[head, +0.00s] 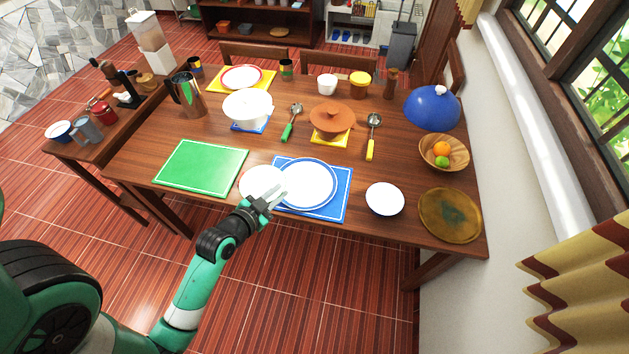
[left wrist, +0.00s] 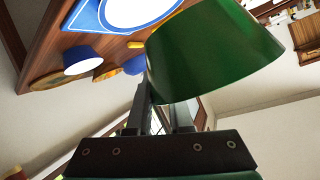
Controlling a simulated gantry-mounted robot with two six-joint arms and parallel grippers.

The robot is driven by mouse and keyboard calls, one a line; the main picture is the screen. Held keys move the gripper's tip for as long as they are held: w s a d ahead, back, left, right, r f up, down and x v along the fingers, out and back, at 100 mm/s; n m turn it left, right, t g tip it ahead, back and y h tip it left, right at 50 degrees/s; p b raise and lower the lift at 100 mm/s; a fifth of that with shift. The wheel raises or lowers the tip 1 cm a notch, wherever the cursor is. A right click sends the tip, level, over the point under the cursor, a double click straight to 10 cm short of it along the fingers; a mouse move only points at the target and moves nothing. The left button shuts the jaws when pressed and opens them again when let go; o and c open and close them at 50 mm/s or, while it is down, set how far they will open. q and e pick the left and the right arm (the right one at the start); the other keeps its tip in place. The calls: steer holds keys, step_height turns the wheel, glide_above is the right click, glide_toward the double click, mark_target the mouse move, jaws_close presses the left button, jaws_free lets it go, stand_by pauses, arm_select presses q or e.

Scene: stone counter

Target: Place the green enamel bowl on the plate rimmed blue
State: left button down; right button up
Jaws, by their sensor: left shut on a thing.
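The green enamel bowl shows its white inside in the head view (head: 259,181) and its green outer wall in the left wrist view (left wrist: 212,52). My left gripper (head: 271,196) is shut on the bowl's near right side. The bowl looks raised, and in the head view it overlaps the left edge of the plate rimmed blue (head: 308,184). The plate lies on a blue mat and also shows at the top of the left wrist view (left wrist: 135,10). Its middle is bare. My right gripper is in neither view.
A white-lined bowl (head: 385,199) stands right of the blue mat (head: 338,206). A green mat (head: 202,167) lies to the left. Behind are a white pot (head: 247,107), a brown lidded pot (head: 331,118) and two ladles. A fruit bowl (head: 457,152) and a brown plate (head: 449,216) are at the right.

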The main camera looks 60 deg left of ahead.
arm_select(q)
steer(key=shift+a+f, duration=0.1)
steer(key=shift+a, duration=0.1)
steer(key=w+a+f+b, duration=0.1)
steer(key=w+f+b, duration=0.1)
steer(key=w+f, duration=0.1)
steer(key=w+a+f+b, duration=0.1)
steer(key=w+f+b, duration=0.1)
steer(key=w, duration=0.3)
steer(key=w+a+f+b, duration=0.1)
steer(key=w+f+b, duration=0.1)
steer(key=w+f, duration=0.1)
steer(key=shift+w+a+f, duration=0.1)
steer(key=shift+w+f, duration=0.25)
steer(key=shift+w, duration=0.35)
steer(key=shift+w+a+f, duration=0.15)
steer(key=shift+w+f, duration=0.1)
steer(key=shift+w, duration=0.15)
steer(key=shift+w+f+b, duration=0.15)
steer(key=shift+f+b, duration=1.1)
steer(key=shift+f, duration=0.55)
steer(key=shift+f, duration=0.3)
steer(key=c, duration=0.8)
jaws_free()
